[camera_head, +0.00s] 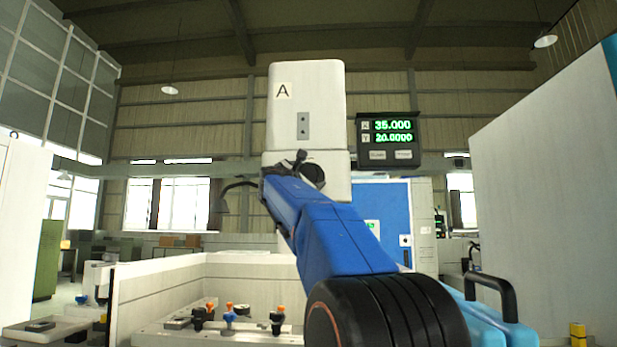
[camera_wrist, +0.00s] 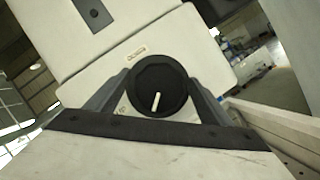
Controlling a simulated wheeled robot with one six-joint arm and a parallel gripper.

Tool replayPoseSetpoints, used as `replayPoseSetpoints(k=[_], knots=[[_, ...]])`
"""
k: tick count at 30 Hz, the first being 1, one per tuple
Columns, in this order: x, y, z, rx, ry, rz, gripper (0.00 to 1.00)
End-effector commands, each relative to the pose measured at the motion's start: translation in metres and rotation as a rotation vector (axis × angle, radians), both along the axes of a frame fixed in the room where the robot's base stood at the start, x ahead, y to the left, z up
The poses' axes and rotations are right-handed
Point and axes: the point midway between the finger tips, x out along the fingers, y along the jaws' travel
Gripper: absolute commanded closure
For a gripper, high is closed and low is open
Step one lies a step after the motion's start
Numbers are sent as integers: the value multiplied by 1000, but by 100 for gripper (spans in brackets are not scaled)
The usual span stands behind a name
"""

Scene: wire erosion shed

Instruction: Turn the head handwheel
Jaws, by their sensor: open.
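The head handwheel (camera_wrist: 160,88) is a round black knob with a white pointer line, on the front of the white machine head (camera_head: 306,105). The line points down and slightly left in the wrist view. In the head view the handwheel (camera_head: 313,175) is partly hidden by my arm. My gripper (camera_wrist: 158,80) is open, with one dark finger on each side of the handwheel. I cannot tell whether the fingers touch it. My gripper also shows in the head view (camera_head: 297,165), small and dark against the lower head.
A readout (camera_head: 390,139) showing 35.000 and 20.0000 hangs right of the head. Below is a pale walled tank (camera_head: 165,285) with several clamps and coloured knobs. White cabinets stand at the far left and right (camera_head: 545,190). A small label (camera_wrist: 136,54) sits above the handwheel.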

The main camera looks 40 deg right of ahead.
Motion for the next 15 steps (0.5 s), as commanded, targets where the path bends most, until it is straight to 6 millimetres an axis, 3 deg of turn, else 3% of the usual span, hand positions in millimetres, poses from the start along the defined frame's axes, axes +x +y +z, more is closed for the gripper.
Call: replayPoseSetpoints(k=[7, 12, 15], knots=[[0, -1, 0, 0, 0, 0, 26], [0, 0, 0, 0, 0, 0, 64], [0, 0, 0, 1, 0, -1, 67]])
